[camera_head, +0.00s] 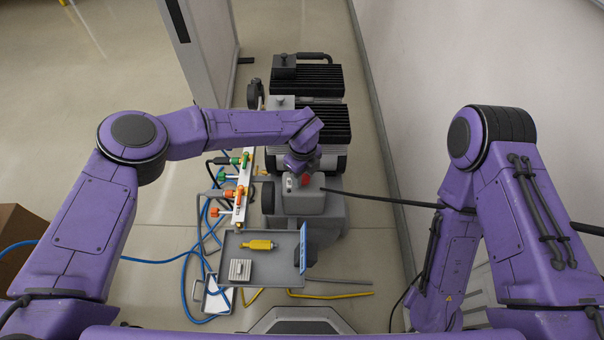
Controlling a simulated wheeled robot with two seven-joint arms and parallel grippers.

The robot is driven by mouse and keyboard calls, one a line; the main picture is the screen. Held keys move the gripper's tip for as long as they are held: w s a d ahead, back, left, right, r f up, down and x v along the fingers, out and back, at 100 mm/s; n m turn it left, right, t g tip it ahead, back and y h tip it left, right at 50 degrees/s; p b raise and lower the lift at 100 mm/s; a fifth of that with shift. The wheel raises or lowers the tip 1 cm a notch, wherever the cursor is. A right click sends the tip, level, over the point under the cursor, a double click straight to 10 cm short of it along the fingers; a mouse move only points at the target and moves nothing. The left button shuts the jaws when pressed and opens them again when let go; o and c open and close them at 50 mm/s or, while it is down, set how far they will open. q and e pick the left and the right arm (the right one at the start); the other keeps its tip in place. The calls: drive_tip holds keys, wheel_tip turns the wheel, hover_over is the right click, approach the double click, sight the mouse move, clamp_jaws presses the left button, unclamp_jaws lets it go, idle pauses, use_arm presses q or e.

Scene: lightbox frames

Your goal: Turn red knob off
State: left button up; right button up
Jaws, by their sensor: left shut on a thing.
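The red knob (305,179) shows as a small red spot on top of the grey box (308,203) at the front of a dark ribbed machine (322,122). My left arm comes in from the left and bends down over this box. My left gripper (303,176) is at the red knob and shut on it; the wrist hides much of the fingers and of the knob. The knob's turn angle is too small to tell. My right arm is folded at the right, and its gripper is not in view.
A grey tray (230,273) in front of the box holds a yellow tool (258,245) and a small ribbed block. Orange and green valves (238,193) and blue hoses lie left of the machine. A white wall (480,70) stands close on the right. Open floor lies at the left.

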sight(303, 178)
use_arm(q)
drive_tip(key=o, duration=1.1)
drive_tip(key=shift+c, duration=0.2)
wheel_tip(303, 178, up, 11)
drive_tip(key=shift+f, duration=0.2)
